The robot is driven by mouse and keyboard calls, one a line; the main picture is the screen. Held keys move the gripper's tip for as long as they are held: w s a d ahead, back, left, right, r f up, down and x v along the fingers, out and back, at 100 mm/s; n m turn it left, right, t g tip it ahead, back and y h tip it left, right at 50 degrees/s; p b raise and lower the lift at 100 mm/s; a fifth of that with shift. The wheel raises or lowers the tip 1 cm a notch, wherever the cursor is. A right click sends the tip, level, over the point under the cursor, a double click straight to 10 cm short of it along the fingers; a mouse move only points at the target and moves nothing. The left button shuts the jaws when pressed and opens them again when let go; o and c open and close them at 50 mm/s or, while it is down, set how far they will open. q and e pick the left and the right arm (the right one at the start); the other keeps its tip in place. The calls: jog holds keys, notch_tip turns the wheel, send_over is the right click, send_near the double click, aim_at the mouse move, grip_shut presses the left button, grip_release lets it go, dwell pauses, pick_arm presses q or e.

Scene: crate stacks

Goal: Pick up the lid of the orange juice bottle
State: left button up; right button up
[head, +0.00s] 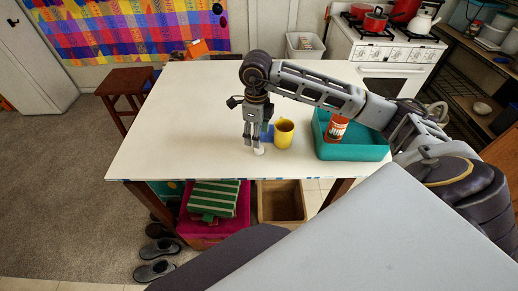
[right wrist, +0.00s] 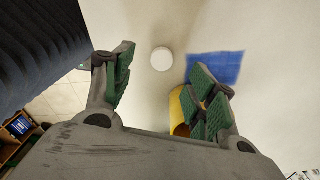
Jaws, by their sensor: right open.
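A small round white lid (head: 259,151) lies on the white table, near its front edge. In the right wrist view the lid (right wrist: 161,59) shows as a white disc on the table, between and just beyond the fingertips. My right gripper (head: 252,143) points down right above the lid and is open, with green pads on its fingers (right wrist: 163,70); nothing is held. I cannot tell the exact height of the fingertips over the lid. The orange juice bottle (head: 337,128) leans inside the teal crate (head: 352,153). My left gripper is not in view.
A yellow mug (head: 285,134) stands just right of my right gripper; in the wrist view the mug (right wrist: 178,110) is partly behind a finger. A flat blue square (head: 267,134) lies beside it. The table (head: 190,105) is clear to the left.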

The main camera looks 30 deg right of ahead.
jog(key=shift+f, duration=0.8)
jog(key=shift+f, duration=0.1)
jog(key=shift+s+d+f+p, duration=0.1)
jog(key=shift+d+f+p, duration=0.2)
jog(key=shift+f, duration=0.45)
jog(key=shift+s+d+f+p, duration=0.15)
jog(key=shift+f+p, duration=0.2)
jog(key=shift+f, duration=0.4)
jog(key=shift+w+f, duration=0.15)
jog(key=shift+f, duration=0.85)
jog(key=shift+c, duration=0.5)
jog(key=c, duration=0.7)
